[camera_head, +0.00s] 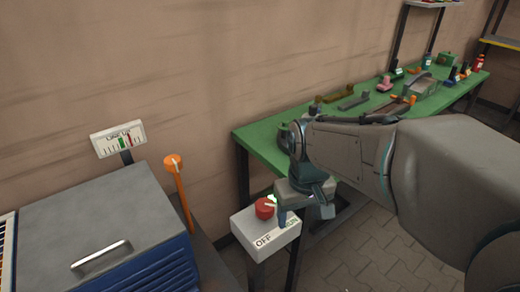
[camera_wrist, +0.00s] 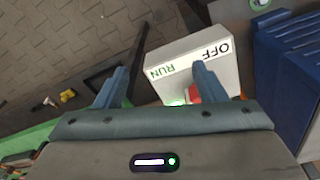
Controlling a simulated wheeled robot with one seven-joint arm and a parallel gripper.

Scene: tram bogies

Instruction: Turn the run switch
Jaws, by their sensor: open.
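The run switch is a white box (camera_head: 262,240) with a red knob (camera_head: 264,208) on top and the words OFF and RUN on its front edge. A small green patch (camera_head: 272,198) shows beside the knob. In the wrist view, the box (camera_wrist: 190,55) lies beyond my fingers, and the red knob (camera_wrist: 194,94) is partly hidden by the right finger. My gripper (camera_head: 304,214) is open, at the right side of the box in the head view. Its fingers (camera_wrist: 161,75) are apart with nothing held between them. I cannot tell whether a finger touches the knob.
A green workbench (camera_head: 265,147) with several small parts stands behind my arm. Paved floor (camera_head: 350,255) shows at the right of the box.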

